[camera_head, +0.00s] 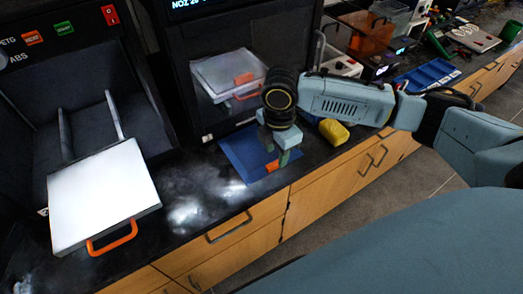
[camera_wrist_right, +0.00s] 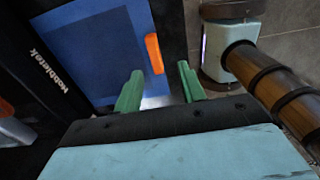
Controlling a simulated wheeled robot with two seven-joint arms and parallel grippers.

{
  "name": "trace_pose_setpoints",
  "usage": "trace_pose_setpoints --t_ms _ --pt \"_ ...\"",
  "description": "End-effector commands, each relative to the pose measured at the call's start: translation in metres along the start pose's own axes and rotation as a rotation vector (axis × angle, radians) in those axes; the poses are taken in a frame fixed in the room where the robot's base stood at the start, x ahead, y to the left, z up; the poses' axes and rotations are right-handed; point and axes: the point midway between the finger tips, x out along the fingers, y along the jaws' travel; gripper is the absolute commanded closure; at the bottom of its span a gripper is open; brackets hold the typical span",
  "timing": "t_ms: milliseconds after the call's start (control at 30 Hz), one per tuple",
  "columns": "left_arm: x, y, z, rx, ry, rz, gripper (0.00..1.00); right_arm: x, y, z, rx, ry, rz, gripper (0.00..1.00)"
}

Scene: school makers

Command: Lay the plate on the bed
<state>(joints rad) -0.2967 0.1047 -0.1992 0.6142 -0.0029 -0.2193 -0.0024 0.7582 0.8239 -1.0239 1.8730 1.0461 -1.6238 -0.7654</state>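The plate (camera_head: 240,152) is a flat blue sheet with an orange tab (camera_head: 272,166) on its near right edge. It lies on the black counter in front of the middle printer. My right gripper (camera_head: 277,150) points down over its right part, by the tab. In the right wrist view the plate (camera_wrist_right: 95,45) and tab (camera_wrist_right: 153,53) lie beyond the green fingertips (camera_wrist_right: 160,88). The fingers are apart with nothing between them. The pale bed (camera_head: 100,195) with an orange handle is slid out of the left printer, and its top is bare. My left gripper is not in view.
The middle printer (camera_head: 190,100) has its own pale bed inside. A yellow object (camera_head: 334,131) lies right of my right gripper. A blue tray (camera_head: 428,75) stands farther right. The counter between plate and left bed is clear except for pale glare.

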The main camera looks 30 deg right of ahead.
Motion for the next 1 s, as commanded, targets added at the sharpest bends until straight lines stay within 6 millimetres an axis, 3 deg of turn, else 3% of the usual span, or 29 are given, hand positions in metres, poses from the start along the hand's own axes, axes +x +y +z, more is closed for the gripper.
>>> trace_pose_setpoints --t_ms 300,567,867,1000 --pt "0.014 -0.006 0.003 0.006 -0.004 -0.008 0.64 0.045 0.006 0.006 0.001 -0.001 -0.004 0.60" --pt "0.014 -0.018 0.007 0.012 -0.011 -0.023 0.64 0.049 0.006 0.006 0.000 -0.001 0.000 0.60" --pt "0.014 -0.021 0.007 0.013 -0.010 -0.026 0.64 0.048 0.006 0.006 0.000 -0.001 0.000 0.98" --pt "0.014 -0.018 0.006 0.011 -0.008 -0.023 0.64 0.048 0.006 0.006 0.000 -0.001 0.001 1.00"
